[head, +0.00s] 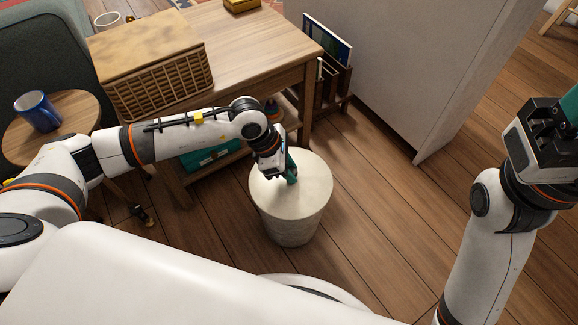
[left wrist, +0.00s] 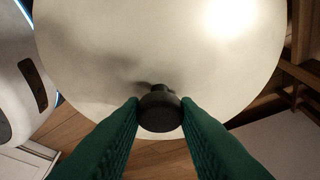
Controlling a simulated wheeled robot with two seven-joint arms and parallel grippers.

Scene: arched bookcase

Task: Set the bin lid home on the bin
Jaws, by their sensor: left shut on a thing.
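The pale bin (head: 290,225) stands on the wood floor just right of the wooden table. The pale round lid (head: 315,178) lies over its top and looks roughly level and lined up with the rim; I cannot tell if it is fully seated. My left gripper (head: 291,177) is above the lid, its green fingers pointing down. In the left wrist view, the fingers are shut on the lid's black knob (left wrist: 160,110), with the lid's face (left wrist: 150,55) beyond it. My right gripper (head: 568,108) is raised at the right edge, partly cut off, so its opening is unclear.
A wooden table (head: 250,45) with a wicker basket (head: 160,80) stands behind and left of the bin. A small round table (head: 65,110) holds a blue mug (head: 38,112). A grey cabinet (head: 430,70) stands at the back right. Floor right of the bin is clear.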

